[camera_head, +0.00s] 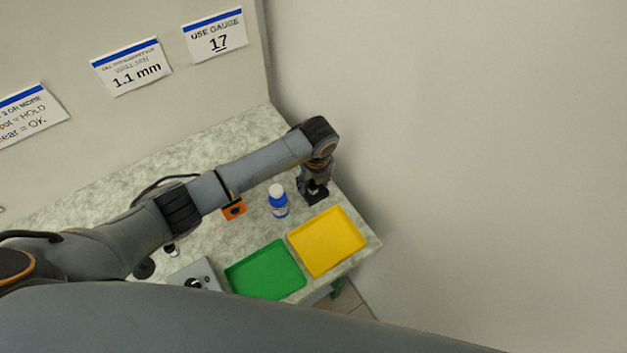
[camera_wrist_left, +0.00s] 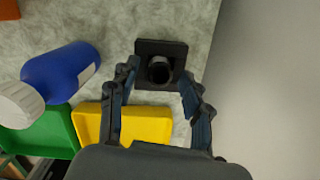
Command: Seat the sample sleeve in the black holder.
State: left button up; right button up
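The black holder (camera_wrist_left: 148,46) stands on the table under my left gripper, its square plate showing in the wrist view. A dark, hollow round tube (camera_wrist_left: 160,71) stands upright at the plate. I cannot tell whether it is the sample sleeve or the holder's own socket. My left gripper (camera_wrist_left: 157,80) is open, with one finger on each side of the tube and visible gaps to it. In the head view the left gripper (camera_head: 315,182) is directly above the holder (camera_head: 313,196) and hides part of it. My right gripper is not in view.
A blue bottle with a white cap (camera_head: 279,206) stands left of the holder. A yellow tray (camera_head: 342,262) and a green tray (camera_head: 260,284) lie nearer the front. The table's right edge is close.

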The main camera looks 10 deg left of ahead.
aim_at(316, 193)
pick_arm(q)
jog(key=shift+r, duration=0.2)
notch_tip(316, 193, up, 12)
jog(key=s+b, duration=0.1)
jog(key=shift+d, duration=0.4)
jog(key=shift+s+f, duration=0.15)
